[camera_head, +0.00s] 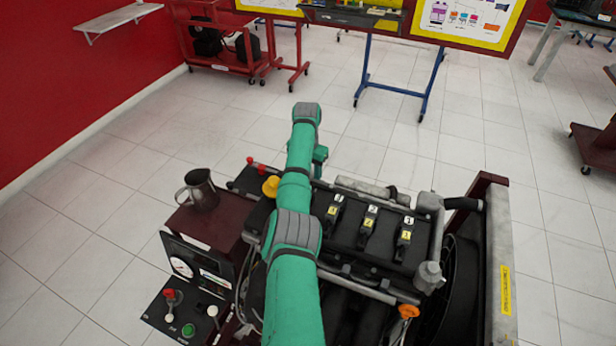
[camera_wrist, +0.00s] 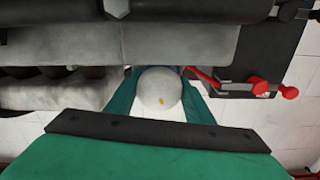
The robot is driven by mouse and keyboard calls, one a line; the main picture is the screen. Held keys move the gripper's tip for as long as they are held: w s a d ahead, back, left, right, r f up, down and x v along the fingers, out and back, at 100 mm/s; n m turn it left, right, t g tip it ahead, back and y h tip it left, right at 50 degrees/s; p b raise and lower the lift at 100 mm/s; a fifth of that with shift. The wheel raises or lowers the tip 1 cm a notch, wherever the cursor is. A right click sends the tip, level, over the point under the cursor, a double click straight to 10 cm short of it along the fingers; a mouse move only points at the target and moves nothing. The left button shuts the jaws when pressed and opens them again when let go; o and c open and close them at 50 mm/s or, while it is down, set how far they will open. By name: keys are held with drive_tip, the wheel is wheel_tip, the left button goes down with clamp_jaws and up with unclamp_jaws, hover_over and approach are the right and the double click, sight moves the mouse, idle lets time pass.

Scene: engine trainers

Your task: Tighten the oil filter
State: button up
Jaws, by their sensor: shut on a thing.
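The oil filter is a pale round canister (camera_wrist: 158,98) with a small yellow mark, seen end-on in the wrist view. It sits beside the grey engine block (camera_wrist: 150,45). My gripper (camera_wrist: 160,82) has its green fingers on either side of the filter and is shut on it. Whether the filter is seated fully against the block cannot be told.
A metal jug (camera_head: 200,189) stands on a dark red shelf left of the engine. A gauge panel (camera_head: 195,272) is below it. In the wrist view, red-ended levers (camera_wrist: 256,86) lie close right of the filter. Open tiled floor (camera_head: 385,140) lies beyond the trainer.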

drive_tip(key=shift+r+m, duration=0.1)
drive_tip(key=shift+m, duration=1.8)
drive_tip(key=o, duration=0.8)
wheel_tip(320, 180, up, 11)
drive_tip(key=shift+w+a+f, duration=0.1)
drive_tip(key=shift+a, duration=0.1)
